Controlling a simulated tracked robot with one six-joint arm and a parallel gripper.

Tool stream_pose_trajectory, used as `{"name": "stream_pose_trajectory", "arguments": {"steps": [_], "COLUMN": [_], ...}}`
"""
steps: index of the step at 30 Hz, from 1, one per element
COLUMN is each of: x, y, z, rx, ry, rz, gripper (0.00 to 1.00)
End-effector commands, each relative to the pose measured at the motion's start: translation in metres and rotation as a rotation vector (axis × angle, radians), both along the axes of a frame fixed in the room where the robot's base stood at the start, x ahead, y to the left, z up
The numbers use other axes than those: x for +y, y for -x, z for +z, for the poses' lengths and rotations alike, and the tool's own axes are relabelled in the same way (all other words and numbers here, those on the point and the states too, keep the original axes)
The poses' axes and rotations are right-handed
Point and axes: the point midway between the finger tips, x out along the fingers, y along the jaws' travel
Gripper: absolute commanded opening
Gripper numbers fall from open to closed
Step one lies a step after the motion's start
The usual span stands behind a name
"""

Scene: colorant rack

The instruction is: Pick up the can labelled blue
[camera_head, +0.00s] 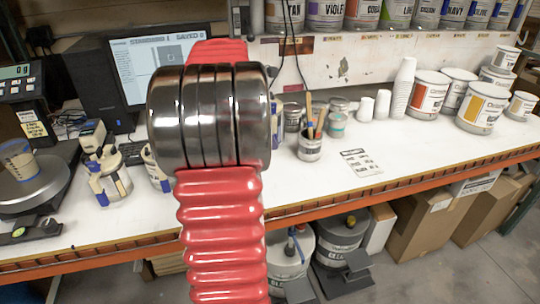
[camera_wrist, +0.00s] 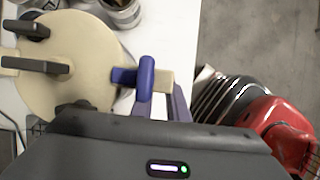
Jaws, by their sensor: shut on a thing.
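A can with a round cream lid (camera_wrist: 88,88) fills the upper left of the wrist view. Dark grey blocks sit on the lid, and a blue piece with a cream bar stands out at its right side. My gripper (camera_wrist: 150,82) is shut on this can at the blue and cream part. The can's label is hidden from this view. In the head view my own arm covers the middle, and my gripper is hidden. A cream can with blue parts (camera_head: 112,182) stands on the white bench left of my arm; its label is unreadable.
A monitor (camera_head: 158,58), a scale with a cup (camera_head: 20,160) and a keypad fill the left bench. A cup of tools (camera_head: 310,146), white cups (camera_head: 402,88) and several labelled cans (camera_head: 430,95) stand right. Labelled cans line the upper shelf. Buckets and boxes are below.

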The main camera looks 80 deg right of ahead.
Motion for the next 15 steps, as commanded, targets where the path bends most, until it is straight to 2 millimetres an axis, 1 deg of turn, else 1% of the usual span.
{"name": "stream_pose_trajectory", "arguments": {"steps": [1, 3, 15], "x": [-0.001, -0.001, -0.001], "y": [0.000, 0.000, 0.000], "z": [0.014, 0.029, 0.115], "rx": [-0.003, -0.003, -0.002], "ry": [0.007, 0.007, 0.006], "rz": [0.001, 0.000, 0.000], "gripper": [0.00, 0.00, 0.00]}}
